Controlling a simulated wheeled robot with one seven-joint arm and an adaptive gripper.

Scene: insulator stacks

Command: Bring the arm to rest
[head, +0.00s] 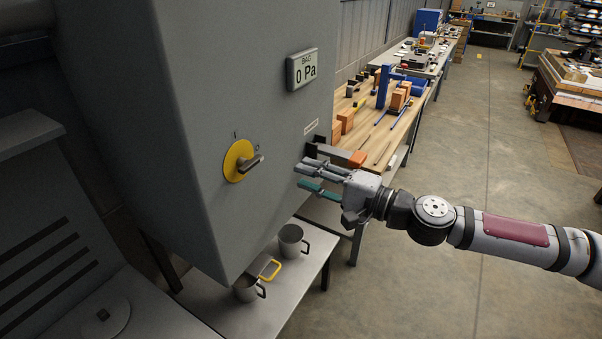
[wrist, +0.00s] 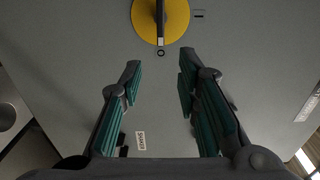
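My gripper (head: 301,176) is in front of the grey cabinet (head: 200,60), with its fingers pointing left toward the cabinet face. Its two fingers with green pads are apart, and in the wrist view (wrist: 158,64) nothing is between them. A yellow dial (head: 234,151) with a dark handle is on the cabinet face, left of my gripper. In the wrist view the dial (wrist: 173,25) lies ahead of the fingertips, and no finger appears to touch it. My arm stretches in from the right edge of the head view.
A dark bar with an orange end (head: 357,159) juts from the cabinet just behind my gripper. A display (head: 303,69) reads 0 Pa. Below are a bench (head: 297,285) and grey mugs (head: 291,240). A wooden workbench (head: 383,146) with tools stands behind.

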